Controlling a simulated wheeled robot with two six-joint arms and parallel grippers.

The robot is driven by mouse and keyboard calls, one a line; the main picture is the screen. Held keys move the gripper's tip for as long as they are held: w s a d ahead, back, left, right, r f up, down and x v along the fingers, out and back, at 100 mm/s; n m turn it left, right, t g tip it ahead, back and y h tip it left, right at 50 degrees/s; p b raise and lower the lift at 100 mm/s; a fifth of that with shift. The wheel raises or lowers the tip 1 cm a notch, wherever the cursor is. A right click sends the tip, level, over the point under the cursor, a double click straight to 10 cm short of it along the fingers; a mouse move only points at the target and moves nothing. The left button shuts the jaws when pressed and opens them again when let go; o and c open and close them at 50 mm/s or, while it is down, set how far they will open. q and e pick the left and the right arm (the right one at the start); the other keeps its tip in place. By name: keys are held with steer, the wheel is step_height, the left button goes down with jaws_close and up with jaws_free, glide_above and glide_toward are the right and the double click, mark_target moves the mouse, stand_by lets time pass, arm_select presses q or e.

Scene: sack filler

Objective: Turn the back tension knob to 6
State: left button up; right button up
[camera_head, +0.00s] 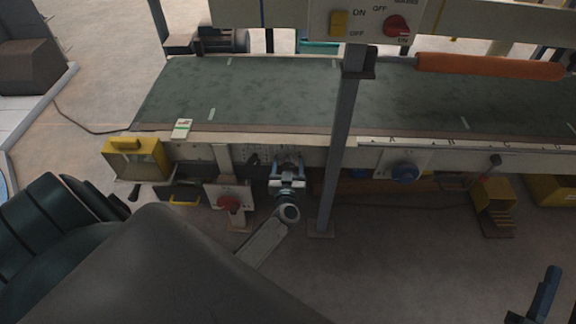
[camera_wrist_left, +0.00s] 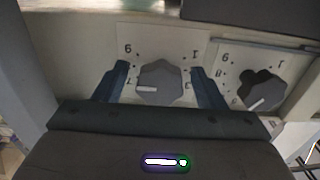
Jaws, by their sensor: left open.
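No readable name shows which is the back tension knob. In the head view my left gripper (camera_head: 287,172) is at the machine's front panel and hides the knob. My right gripper (camera_head: 533,298) is partly cut off at the lower right.
A grey upright post (camera_head: 340,150) stands just right of the left gripper. The green conveyor belt (camera_head: 270,92) lies behind. A yellow box (camera_head: 135,158) is at the left end.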

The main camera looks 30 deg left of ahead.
arm_select(q)
steer(key=shift+w+a, duration=0.1)
steer(key=shift+w, duration=0.05)
arm_select(e)
steer(key=shift+r, duration=0.25)
arm_select(q)
steer(key=c, duration=1)
steer(key=shift+o, duration=0.2)
steer(key=n+p, duration=0.1)
steer(key=n, duration=0.2)
steer(key=shift+r+p, duration=0.1)
steer(key=shift+p, duration=0.25)
steer(key=n, duration=0.3)
steer(key=shift+n+p, duration=0.3)
steer(key=shift+p, duration=0.1)
steer(key=shift+n, duration=2.5)
arm_select(e)
step_height(320, 180, down, 14)
steer(key=s+g, duration=0.2)
steer(key=g, duration=0.6)
steer(key=shift+s+a+m, duration=0.2)
steer(key=shift+a+m, duration=0.2)
